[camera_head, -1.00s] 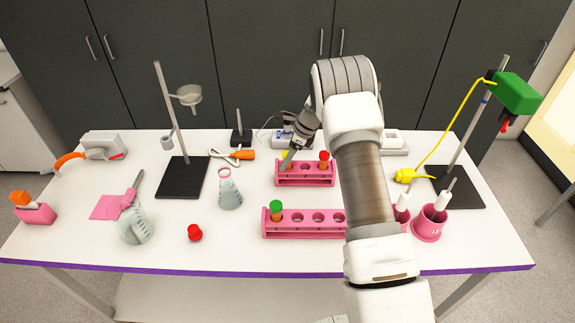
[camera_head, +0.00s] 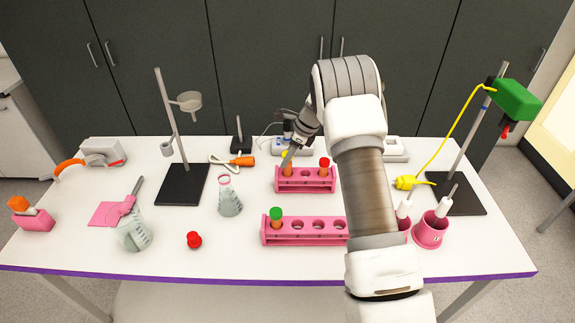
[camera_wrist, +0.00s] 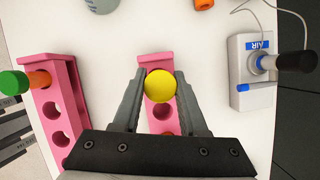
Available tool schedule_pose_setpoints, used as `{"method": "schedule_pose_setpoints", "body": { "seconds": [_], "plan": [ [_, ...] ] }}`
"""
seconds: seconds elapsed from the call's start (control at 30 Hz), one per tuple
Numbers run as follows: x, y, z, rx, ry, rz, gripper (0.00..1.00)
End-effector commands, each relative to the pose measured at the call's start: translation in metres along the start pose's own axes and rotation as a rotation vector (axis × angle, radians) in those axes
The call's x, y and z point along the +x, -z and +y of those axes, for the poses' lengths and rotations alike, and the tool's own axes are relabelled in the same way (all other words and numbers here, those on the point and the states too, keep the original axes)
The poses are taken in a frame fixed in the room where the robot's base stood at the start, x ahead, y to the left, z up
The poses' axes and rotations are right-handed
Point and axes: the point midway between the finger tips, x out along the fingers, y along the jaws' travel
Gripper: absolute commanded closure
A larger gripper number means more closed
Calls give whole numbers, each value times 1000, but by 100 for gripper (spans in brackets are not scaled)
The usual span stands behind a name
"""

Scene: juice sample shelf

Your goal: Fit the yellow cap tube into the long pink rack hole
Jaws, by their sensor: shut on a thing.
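The yellow-cap tube (camera_wrist: 160,86) is between my gripper's fingers in the wrist view, its cap facing the camera. My gripper (camera_head: 289,156) is shut on it, over the left end of the short pink rack (camera_head: 305,187). The tube's orange body (camera_head: 288,171) shows just above that rack; I cannot tell whether its bottom is still in the hole. The long pink rack (camera_head: 305,240) stands nearer the front edge, with a green-cap tube (camera_head: 276,217) in its left end and open holes to the right. It also shows at left in the wrist view (camera_wrist: 42,72).
A red-cap tube (camera_head: 324,166) stands in the short rack's right end. A loose red cap (camera_head: 194,240) and a flask (camera_head: 229,197) are to the left. Pink pots (camera_head: 430,232) stand right of the long rack. The table between the racks is clear.

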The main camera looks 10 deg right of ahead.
Motion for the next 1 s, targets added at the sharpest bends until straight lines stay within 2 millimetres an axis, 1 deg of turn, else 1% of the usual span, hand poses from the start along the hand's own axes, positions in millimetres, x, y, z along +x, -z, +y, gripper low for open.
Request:
{"method": "schedule_pose_setpoints", "body": {
  "seconds": [0.03, 0.2, 0.33, 0.43, 0.53, 0.67, 0.87, 1.0],
  "plan": [
    [-10, -5, -1, -3, 5, -2, 100],
    [-41, -18, -1, -2, 4, -1, 100],
    [-59, -24, 0, 1, 3, -2, 100],
    [-68, -24, 2, 15, 6, -4, 100],
    [-76, -19, 7, 46, 17, -10, 100],
    [-87, -6, 19, 104, 38, -20, 100],
    [-101, 14, 45, 200, 73, -30, 100],
    [-110, 28, 66, 262, 98, -33, 100]
  ]
}}
